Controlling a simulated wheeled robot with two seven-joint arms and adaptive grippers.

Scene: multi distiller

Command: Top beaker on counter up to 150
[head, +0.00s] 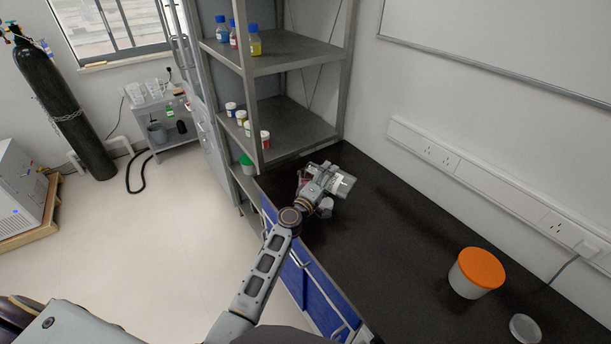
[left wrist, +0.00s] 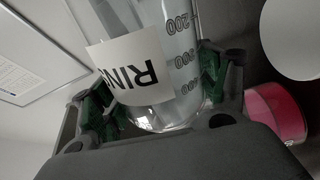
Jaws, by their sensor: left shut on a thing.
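My left gripper (head: 328,182) is above the black counter (head: 395,240). It is shut on a clear labelled vessel (head: 344,185), tilted well over. In the left wrist view the vessel (left wrist: 183,35) fills the space between the fingers (left wrist: 155,95), with a white label starting "RIN" and marks 200, 300 and one more. Clear liquid seems to be inside. A pink thing (head: 304,181), perhaps a beaker with pink liquid, is beside the gripper and partly hidden by it; a pink round vessel (left wrist: 277,112) also shows in the left wrist view. My right gripper is out of view.
A white tub with an orange lid (head: 476,270) and a pale round vessel (head: 524,328) stand at the right of the counter. A metal shelf (head: 290,50) with bottles and small jars rises behind the gripper. The counter's middle is clear.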

